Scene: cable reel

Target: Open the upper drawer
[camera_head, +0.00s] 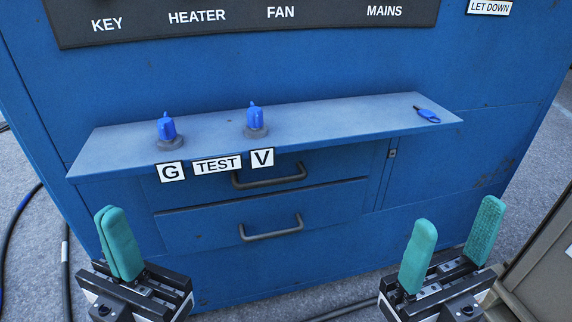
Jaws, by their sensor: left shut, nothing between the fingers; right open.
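The blue cabinet (420,165) has two drawers under a shelf. The upper drawer (330,170) looks closed, and its dark bar handle (270,181) sits just below the shelf edge, partly overhung by it. The lower drawer (200,229) looks closed too, with its own bar handle (271,232). My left gripper (119,243) is shut and empty, in front of the cabinet at the lower left, apart from both handles. My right gripper (450,245) is open and empty at the lower right, right of both handles and apart from them.
The shelf (330,115) juts out above the drawers. It carries two blue knobs (167,127) (254,118) and a blue key (427,114). A latch-like fitting (391,153) is right of the upper drawer. Dark cables (66,265) lie on the left floor. A brownish box (540,255) stands at the right.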

